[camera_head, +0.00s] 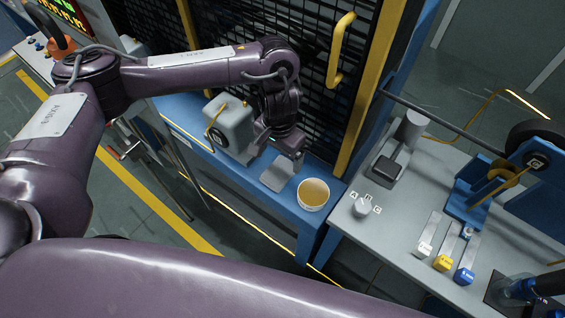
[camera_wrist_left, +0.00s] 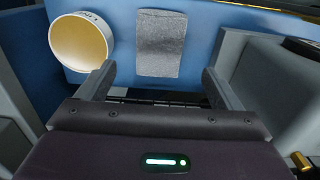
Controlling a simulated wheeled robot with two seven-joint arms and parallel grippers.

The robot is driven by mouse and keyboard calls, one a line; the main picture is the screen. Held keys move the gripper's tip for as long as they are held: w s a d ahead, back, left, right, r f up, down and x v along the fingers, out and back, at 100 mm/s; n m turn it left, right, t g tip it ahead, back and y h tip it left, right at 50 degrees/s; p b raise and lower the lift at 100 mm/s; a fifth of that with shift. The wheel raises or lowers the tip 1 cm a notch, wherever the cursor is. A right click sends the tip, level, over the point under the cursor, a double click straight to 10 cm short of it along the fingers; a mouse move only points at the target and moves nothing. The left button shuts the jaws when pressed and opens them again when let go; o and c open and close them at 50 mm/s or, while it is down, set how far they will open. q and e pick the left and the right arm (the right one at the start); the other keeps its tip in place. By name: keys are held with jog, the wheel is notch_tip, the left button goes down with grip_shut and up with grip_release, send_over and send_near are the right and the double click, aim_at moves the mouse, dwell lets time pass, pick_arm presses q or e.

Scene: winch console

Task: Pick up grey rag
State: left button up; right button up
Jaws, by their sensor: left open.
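The grey rag (camera_wrist_left: 161,42) lies flat on the blue shelf (camera_wrist_left: 200,18) in the left wrist view. In the head view the rag (camera_head: 277,175) lies on the shelf between a grey box and a round tub. My left gripper (camera_wrist_left: 158,85) is open and empty, its two fingers spread to either side of the rag's near end in the picture. In the head view my left gripper (camera_head: 288,156) hangs just behind and above the rag. The exact height gap cannot be told. My right gripper is not in view.
A white tub (camera_wrist_left: 80,42) with a tan inside stands left of the rag in the wrist view. A grey box (camera_head: 231,127) stands on the other side. A black mesh guard (camera_head: 300,50) with a yellow handle (camera_head: 341,50) rises behind. A grey console (camera_head: 400,220) with levers is at right.

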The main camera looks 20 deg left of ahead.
aim_at(279, 171)
pick_arm(q)
jog(key=f, duration=0.1)
jog(key=f+b, duration=0.1)
jog(key=f, duration=0.1)
jog(key=shift+s+f, duration=0.25)
jog(key=shift+s, duration=0.15)
notch_tip(279, 171, down, 2)
jog(key=shift+w+f+b, duration=0.15)
jog(key=shift+f+b, duration=0.1)
jog(key=shift+b, duration=0.4)
jog(key=shift+f, duration=0.35)
jog(key=shift+a, duration=0.1)
jog(key=shift+r, duration=0.1)
jog(key=c, duration=1.1)
jog(key=shift+o, duration=0.2)
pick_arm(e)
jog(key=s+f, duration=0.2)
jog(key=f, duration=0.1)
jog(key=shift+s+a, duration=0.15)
pick_arm(q)
jog(key=shift+r, duration=0.1)
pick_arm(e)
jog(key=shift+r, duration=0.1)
